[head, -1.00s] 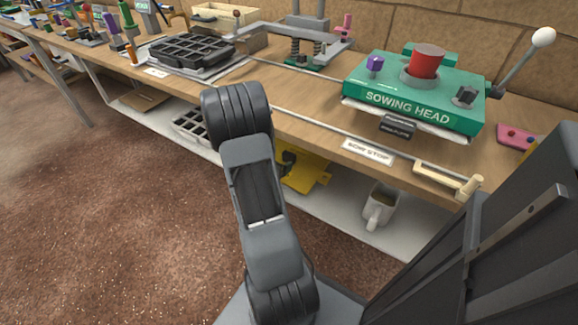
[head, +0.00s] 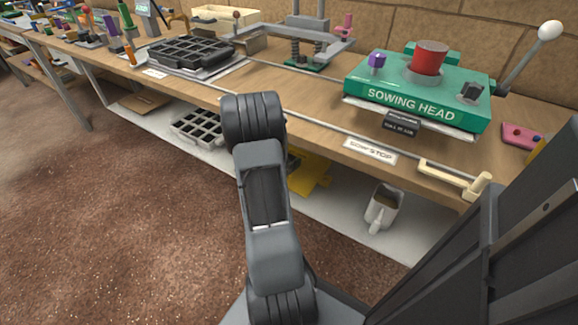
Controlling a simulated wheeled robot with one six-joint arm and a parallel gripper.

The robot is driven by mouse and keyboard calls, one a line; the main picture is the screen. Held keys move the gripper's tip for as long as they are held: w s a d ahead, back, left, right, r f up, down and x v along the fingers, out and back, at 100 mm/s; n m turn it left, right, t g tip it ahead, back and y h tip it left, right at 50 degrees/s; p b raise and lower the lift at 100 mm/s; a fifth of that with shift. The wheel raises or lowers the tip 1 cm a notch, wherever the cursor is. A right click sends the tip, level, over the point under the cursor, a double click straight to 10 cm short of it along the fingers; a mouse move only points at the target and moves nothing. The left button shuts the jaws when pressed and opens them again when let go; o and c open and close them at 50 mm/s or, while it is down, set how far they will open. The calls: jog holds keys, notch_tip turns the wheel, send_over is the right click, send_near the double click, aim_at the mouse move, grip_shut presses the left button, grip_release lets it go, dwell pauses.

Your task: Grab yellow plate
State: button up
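The yellow plate (head: 312,176) lies on the white lower shelf, under the workbench. My arm covers its left part, and only its right side with a small tab shows. My arm rises from the bottom middle of the head view and reaches toward the bench's front edge. My gripper does not show; the arm's upper joint hides whatever is beyond it. I cannot tell how far the gripper is from the plate.
Above, the bench (head: 300,100) holds the green sowing head (head: 420,92), a cream handle (head: 455,180) and a black tray (head: 190,52).

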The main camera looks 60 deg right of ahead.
jog(key=c, duration=1.1)
jog(key=shift+o, duration=0.2)
jog(key=shift+r, duration=0.1)
